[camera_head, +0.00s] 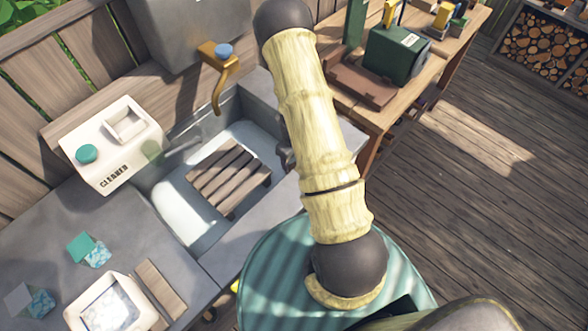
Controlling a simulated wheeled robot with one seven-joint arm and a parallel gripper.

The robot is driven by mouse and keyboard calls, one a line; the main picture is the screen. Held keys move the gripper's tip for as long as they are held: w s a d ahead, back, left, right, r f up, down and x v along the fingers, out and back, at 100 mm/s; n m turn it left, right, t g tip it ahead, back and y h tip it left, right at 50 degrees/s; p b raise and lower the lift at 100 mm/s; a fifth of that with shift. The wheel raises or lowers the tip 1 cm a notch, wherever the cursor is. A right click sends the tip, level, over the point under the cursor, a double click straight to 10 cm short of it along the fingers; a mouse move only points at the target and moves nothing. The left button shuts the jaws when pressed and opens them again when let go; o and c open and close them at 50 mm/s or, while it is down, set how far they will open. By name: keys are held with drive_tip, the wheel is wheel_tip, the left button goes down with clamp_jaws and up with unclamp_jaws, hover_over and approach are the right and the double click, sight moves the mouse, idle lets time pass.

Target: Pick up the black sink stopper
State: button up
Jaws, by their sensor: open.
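I cannot make out a black sink stopper in the head view. The grey sink (246,112) is partly covered by a slatted wooden rack (228,176), and my arm crosses in front of its right side. A brass tap (222,84) with a blue knob rises behind the sink. My arm runs from the bottom middle up to a dark joint at the top. My gripper cannot be made out; small dark parts show beside the arm, near the sink's right side, but I cannot tell what they are.
A white box marked CLEANED (112,176) stands left of the sink. On the grey counter (125,236) are teal blocks (82,247), a white tray (76,314) and a wooden board (161,289). A wooden bench (375,117) holds a green machine (397,55). Plank floor (470,210) is clear at right.

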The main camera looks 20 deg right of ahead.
drive_tip(key=shift+s+f, duration=0.15)
drive_tip(key=shift+f, duration=0.3)
drive_tip(key=shift+f+p, duration=0.45)
drive_tip(key=shift+f, duration=1.7)
drive_tip(key=c, duration=1.1)
